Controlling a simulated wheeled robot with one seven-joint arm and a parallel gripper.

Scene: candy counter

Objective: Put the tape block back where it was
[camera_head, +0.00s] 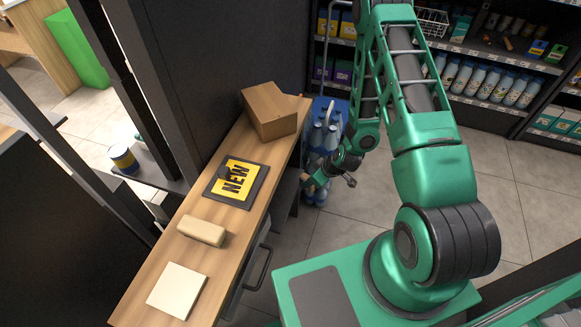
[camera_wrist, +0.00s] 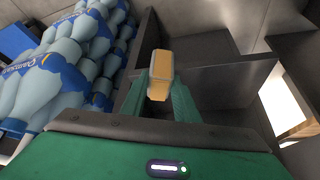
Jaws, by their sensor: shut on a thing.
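A small yellow-orange block with greyish edges, seemingly the tape block (camera_wrist: 160,74), sits between the two green fingers of my gripper (camera_wrist: 160,92) in the wrist view. My gripper is shut on it and holds it in front of a dark compartment (camera_wrist: 210,62). In the head view my gripper (camera_head: 318,184) is low, just off the right side of the wooden counter (camera_head: 226,248), near its far end. Only a small tan bit of the held block shows there.
Blue-capped bottle packs (camera_head: 322,135) stand close beside my gripper; they fill the left of the wrist view (camera_wrist: 75,65). Shelves stand behind.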

